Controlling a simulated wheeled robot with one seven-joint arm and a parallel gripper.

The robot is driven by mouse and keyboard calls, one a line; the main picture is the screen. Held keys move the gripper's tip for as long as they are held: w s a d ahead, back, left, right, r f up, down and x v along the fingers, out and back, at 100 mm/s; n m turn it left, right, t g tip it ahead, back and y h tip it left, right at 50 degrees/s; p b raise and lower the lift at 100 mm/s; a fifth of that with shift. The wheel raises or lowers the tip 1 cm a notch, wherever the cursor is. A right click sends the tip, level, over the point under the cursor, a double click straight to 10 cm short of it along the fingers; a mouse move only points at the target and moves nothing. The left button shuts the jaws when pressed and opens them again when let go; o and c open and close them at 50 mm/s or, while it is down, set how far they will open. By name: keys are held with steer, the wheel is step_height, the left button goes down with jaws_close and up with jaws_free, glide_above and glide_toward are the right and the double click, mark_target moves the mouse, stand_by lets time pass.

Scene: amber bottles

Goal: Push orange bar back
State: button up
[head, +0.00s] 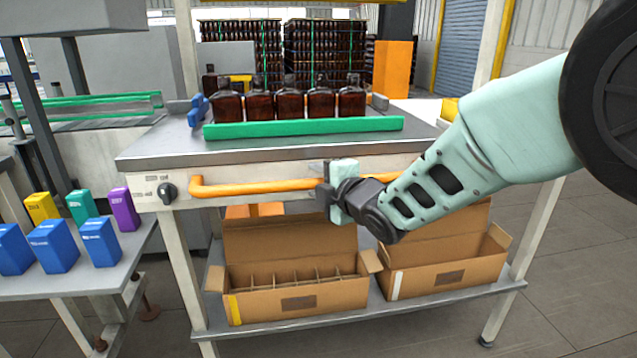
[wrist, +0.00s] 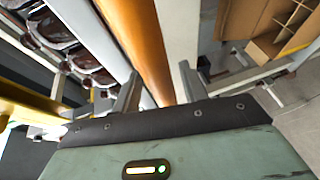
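The orange bar (head: 255,187) runs level along the front of the workbench, below its top edge. My gripper (head: 324,188) is at the right part of the bar, with its fingers close to it. In the wrist view the orange bar (wrist: 147,40) runs between the two fingers of my gripper (wrist: 158,90). The fingers stand apart, with a visible gap between the left finger and the bar. Whether either finger touches the bar I cannot tell.
Several amber bottles (head: 320,103) stand in a row behind a green rail (head: 305,127) on the workbench. Open cardboard boxes (head: 292,303) sit on the lower shelf. A side table at the left holds small coloured boxes (head: 52,246). A black knob (head: 167,192) is left of the bar.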

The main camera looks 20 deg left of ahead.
steer(key=shift+s, duration=0.1)
steer(key=b+v, duration=0.1)
steer(key=v, duration=1.6)
steer(key=shift+d, duration=0.15)
steer(key=s+d+f+m+g+h, duration=0.1)
steer(key=s+d+f+m+h, duration=0.2)
steer(key=d+m, duration=0.2)
steer(key=s+d+f+m+g+h, duration=0.2)
steer(key=d+f+m+h, duration=0.1)
steer(key=d+m, duration=0.2)
steer(key=s+d+f+m+g+h, duration=0.1)
steer(key=s+d+m+g+h, duration=0.2)
steer(key=s+d+m, duration=0.45)
steer(key=s+d+f+m+g+h, duration=0.25)
steer(key=s+d, duration=0.25)
steer(key=s, duration=0.5)
step_height(320, 180, up, 15)
steer(key=p, duration=1.3)
steer(key=shift+s+d+g+h+p, duration=0.2)
steer(key=shift+d+g+h+p, duration=0.15)
steer(key=shift+d+g+h, duration=0.1)
steer(key=shift+f, duration=0.15)
